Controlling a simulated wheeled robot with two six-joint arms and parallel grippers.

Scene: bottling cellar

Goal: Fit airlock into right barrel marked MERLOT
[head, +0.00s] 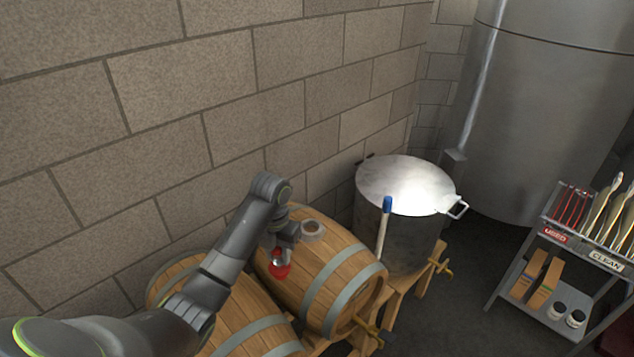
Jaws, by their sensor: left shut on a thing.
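The right barrel (338,252) lies on its side on a wooden stand, with grey hoops and a tap at its front end. No MERLOT lettering is readable from here. My left gripper (280,256) is over the left part of this barrel, shut on the airlock (279,271), whose red lower part shows below the fingers. The airlock appears just above or against the barrel's upper side; I cannot tell whether it touches. The bung hole cannot be made out. My right gripper is not in view.
A second barrel (252,326) lies to the left, partly behind my arm. A round grey ring-like piece (312,229) shows at the right barrel's top. A lidded steel pot (408,190) with a blue-ended stick stands behind right. A rack cart (558,262) stands at the right.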

